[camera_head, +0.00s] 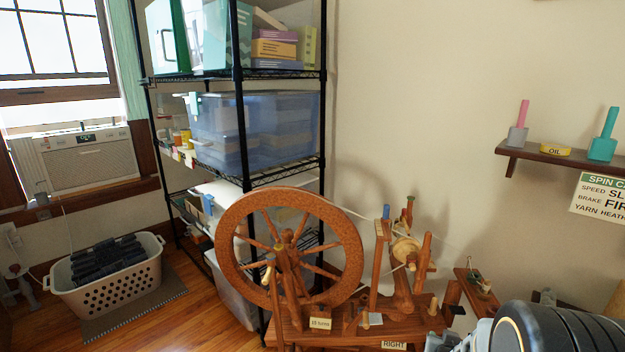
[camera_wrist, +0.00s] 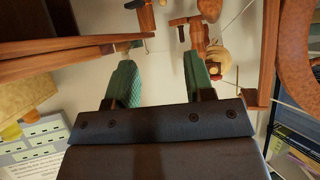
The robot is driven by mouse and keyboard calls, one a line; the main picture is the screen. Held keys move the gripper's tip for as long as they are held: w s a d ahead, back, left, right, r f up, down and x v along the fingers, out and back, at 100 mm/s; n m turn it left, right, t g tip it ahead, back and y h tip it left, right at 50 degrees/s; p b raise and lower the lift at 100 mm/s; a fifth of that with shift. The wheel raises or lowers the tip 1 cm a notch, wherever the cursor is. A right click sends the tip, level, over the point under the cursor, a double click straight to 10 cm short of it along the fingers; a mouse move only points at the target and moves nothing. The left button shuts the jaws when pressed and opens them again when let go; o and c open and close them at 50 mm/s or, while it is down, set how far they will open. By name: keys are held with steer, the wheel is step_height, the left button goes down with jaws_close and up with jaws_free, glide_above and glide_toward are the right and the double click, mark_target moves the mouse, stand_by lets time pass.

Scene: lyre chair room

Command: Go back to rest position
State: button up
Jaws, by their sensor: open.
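My gripper (camera_wrist: 158,62) shows in the wrist view with its two green fingers spread apart and nothing between them. Beyond the fingertips are wooden parts of the spinning wheel (camera_wrist: 292,60), with a pale bobbin near the right finger. I cannot tell whether any finger touches them. In the head view the spinning wheel (camera_head: 231,215) stands at the lower middle. A dark rounded part of my arm fills the lower right corner there, and the gripper's fingers cannot be made out.
A black wire shelf (camera_head: 240,130) with bins stands behind the wheel. A laundry basket (camera_head: 105,290) sits on a mat at the left. A wooden wall shelf (camera_head: 560,157) at the right holds a pink-topped bottle, an oil tin (camera_head: 555,151) and a teal bottle. Floor between basket and wheel is open.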

steer(key=s+a+r+n+g+y+p, duration=0.2)
steer(key=a+r+p, duration=0.4)
steer(key=r, duration=0.5)
steer(key=s+a+r+n+g+y+p, duration=0.15)
steer(key=a+r+p, duration=0.25)
steer(key=r+p, duration=0.55)
steer(key=s+a+r+g+p, duration=0.1)
steer(key=s+a+r+p, duration=0.1)
steer(key=s+r, duration=0.3)
steer(key=s+a+r+n+g+y+p, duration=0.1)
steer(key=s+r+p, duration=0.4)
steer(key=r, duration=0.5)
steer(key=a+g, duration=0.1)
steer(key=a, duration=0.1)
steer(key=shift+s+a, duration=0.3)
steer(key=shift+s, duration=0.1)
